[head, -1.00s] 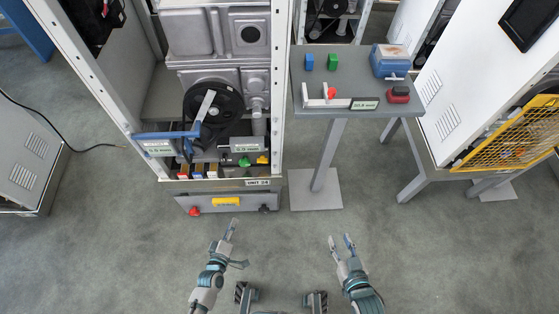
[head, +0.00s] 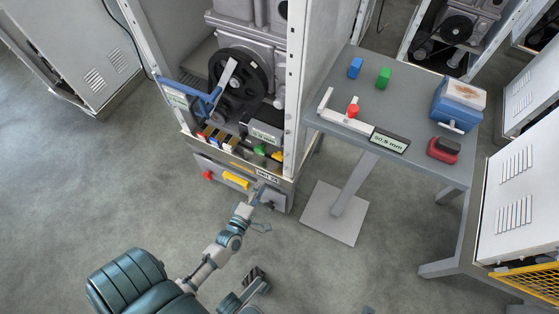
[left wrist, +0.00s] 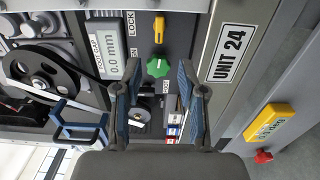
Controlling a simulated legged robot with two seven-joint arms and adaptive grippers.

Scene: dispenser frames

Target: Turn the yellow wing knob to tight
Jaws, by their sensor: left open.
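The yellow wing knob (left wrist: 159,30) shows in the left wrist view at the top, beside the word LOCK, beyond the green knob (left wrist: 158,67). In the head view the yellow wing knob (head: 277,156) is small, low in the cabinet and partly hidden by the cabinet's edge. My left gripper (head: 258,188) is in front of the cabinet's lower panel. In the left wrist view its blue-padded fingers (left wrist: 152,80) stand apart with nothing gripped. The green knob appears between and beyond the fingertips.
The display (left wrist: 111,54) reads 0.0 mm. A UNIT 24 label (left wrist: 229,55) marks the cabinet's front edge. A yellow block (head: 236,180) and red button (head: 207,175) sit on the lower panel. A grey table (head: 420,90) with several items stands right of the cabinet.

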